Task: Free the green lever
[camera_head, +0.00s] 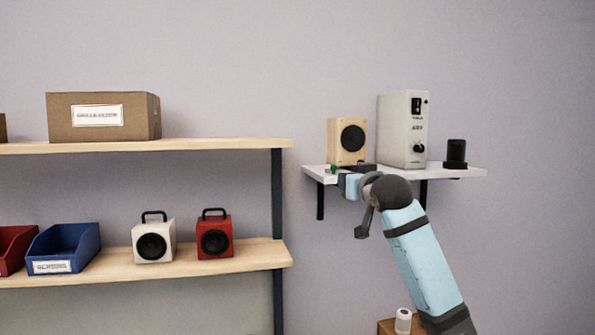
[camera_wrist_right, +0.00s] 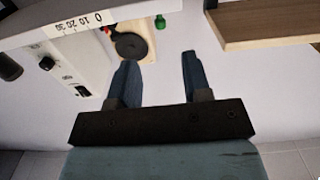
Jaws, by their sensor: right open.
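The small green lever (camera_head: 333,169) shows at the left front of the white wall shelf, by the foot of a wooden speaker. It also shows in the right wrist view (camera_wrist_right: 160,22), at the top. My right gripper (camera_wrist_right: 160,58) is open and empty, its two fingers apart, with the lever beyond the fingertips and not touched. In the head view my right gripper (camera_head: 354,168) is at the front left of the shelf; its fingers are hard to make out. What holds the lever is too small to tell. My left gripper is not in view.
The white shelf (camera_head: 465,172) carries the wooden speaker (camera_head: 340,140), a white amplifier box (camera_head: 393,130) and a black cylinder (camera_head: 456,152). A scale label (camera_wrist_right: 78,25) is on the shelf edge. A wooden rack (camera_head: 200,262) with speakers and bins stands left, across a gap.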

